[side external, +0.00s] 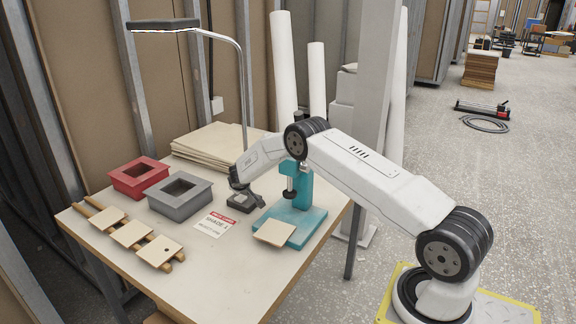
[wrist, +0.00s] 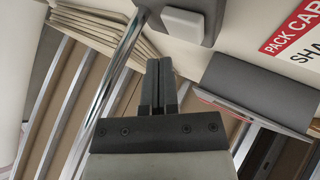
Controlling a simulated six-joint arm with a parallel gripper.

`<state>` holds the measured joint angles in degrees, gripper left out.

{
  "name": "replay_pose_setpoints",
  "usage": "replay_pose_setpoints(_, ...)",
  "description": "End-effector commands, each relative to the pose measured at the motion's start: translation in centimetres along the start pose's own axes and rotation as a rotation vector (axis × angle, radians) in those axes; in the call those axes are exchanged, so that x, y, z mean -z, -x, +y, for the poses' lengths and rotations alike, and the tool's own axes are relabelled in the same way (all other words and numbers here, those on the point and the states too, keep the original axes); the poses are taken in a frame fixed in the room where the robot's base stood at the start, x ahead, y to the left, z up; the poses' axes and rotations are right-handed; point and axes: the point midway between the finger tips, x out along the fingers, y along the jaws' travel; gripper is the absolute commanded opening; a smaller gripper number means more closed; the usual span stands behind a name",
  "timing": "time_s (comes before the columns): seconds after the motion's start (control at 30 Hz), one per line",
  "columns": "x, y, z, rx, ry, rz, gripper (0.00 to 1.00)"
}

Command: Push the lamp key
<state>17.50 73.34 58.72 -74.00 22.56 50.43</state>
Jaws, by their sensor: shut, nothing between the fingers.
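The lamp has a flat dark head (side external: 163,25) on a bent metal pole (side external: 243,85), and the pole also crosses the wrist view (wrist: 112,85). A pale square key (wrist: 184,22) sits on a dark grey housing (wrist: 206,12) beside the pole at the top of the wrist view. The housing seems to be the small dark block (side external: 246,204) under my arm's end in the side view. My gripper (wrist: 160,62) is shut and empty. Its fingertips show just below and left of the key, apart from it in the picture. In the side view the fingers are hard to make out.
A grey bin (side external: 180,213) and a red bin (side external: 120,182) stand left of the housing. A printed card (side external: 213,224) lies in front. A teal press (side external: 293,228) stands close on the right, and stacked boards (side external: 205,146) lie behind.

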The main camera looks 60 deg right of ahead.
Motion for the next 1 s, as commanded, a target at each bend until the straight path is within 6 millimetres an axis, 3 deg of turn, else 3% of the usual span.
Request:
replay_pose_setpoints(0.6,2.3,3.1,2.2,-0.001,-0.001,0.001,0.00)
replay_pose_setpoints(1.0,2.5,3.5,2.5,0.000,0.000,0.000,0.00)
